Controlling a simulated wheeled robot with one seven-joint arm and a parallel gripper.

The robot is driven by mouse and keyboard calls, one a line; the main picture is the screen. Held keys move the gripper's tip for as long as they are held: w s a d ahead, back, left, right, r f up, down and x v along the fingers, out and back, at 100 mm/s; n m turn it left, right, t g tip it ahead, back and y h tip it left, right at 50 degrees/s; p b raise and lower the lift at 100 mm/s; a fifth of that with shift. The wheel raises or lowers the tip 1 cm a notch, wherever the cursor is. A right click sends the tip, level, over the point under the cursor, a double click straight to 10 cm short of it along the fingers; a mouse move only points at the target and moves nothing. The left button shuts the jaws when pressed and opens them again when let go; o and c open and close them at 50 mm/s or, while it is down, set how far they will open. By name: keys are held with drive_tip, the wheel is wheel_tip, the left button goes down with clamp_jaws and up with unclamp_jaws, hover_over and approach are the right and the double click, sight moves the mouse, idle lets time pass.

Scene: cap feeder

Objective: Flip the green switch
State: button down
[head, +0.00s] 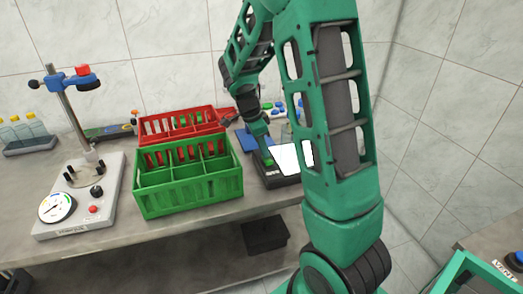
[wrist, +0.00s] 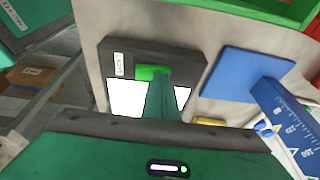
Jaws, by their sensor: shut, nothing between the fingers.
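A dark box with a white panel (head: 287,157) stands on the bench right of the green crate in the head view. The box (wrist: 190,61) also shows in the wrist view, with a small white label. The bright green switch (wrist: 152,73) sits on its top beside the white panel. My gripper (wrist: 164,80) is shut and empty, its teal fingers reaching over the panel to the switch and covering part of it. I cannot tell whether they touch it. In the head view my gripper (head: 268,160) is at the box's left side.
A green crate (head: 190,194) and a red crate (head: 160,124) stand left of the box. A gauge stand (head: 80,205) is further left, with bottles (head: 30,130) behind. A blue plate (wrist: 243,74) and a blue ruler-like piece (wrist: 287,120) lie close to the box.

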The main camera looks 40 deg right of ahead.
drive_tip(key=shift+s, duration=0.1)
drive_tip(key=shift+s+a+r, duration=0.15)
drive_tip(key=shift+s+a, duration=0.1)
drive_tip(key=shift+s, duration=0.4)
drive_tip(key=shift+w+a+r, duration=0.1)
drive_tip(key=shift+r, duration=0.1)
drive_tip(key=v, duration=1)
drive_tip(key=shift+x, duration=3.15)
